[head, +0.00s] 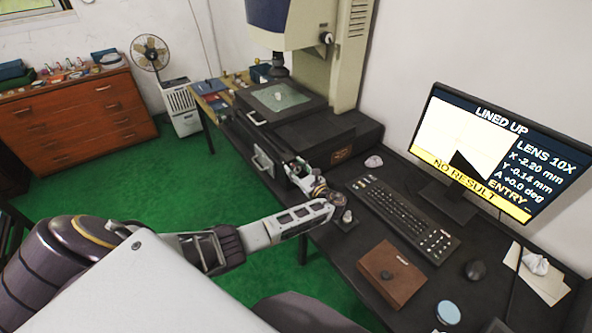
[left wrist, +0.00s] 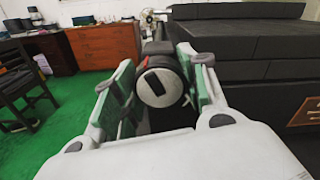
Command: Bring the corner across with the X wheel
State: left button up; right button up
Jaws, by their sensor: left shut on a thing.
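The X wheel (left wrist: 162,86) has a pale round face with a black mark. It sits between the two fingers of my left gripper (left wrist: 160,92) in the left wrist view, and the gripper is shut on it. In the head view my left gripper (head: 322,192) is at the front of the measuring machine's stage (head: 312,104), and the wheel is mostly hidden there. A small pale part (head: 278,96) lies on the stage glass. The monitor (head: 480,150) shows a dark corner (head: 468,163) low in a pale field, with "LINED UP", X -2.20 mm, Y -0.14 mm, A +0.0 deg and "NO RESULT". My right gripper is not in view.
A keyboard (head: 404,217), a mouse (head: 475,270), a brown box (head: 390,275) and a small stand (head: 347,218) are on the dark bench. The machine's column (head: 340,60) rises behind the stage. Green floor lies open to the left.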

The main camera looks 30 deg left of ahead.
pick_arm(q)
jog(key=shift+n, duration=0.8)
jog(key=o, duration=1)
jog(key=shift+o, duration=0.2)
jog(key=v, duration=1.2)
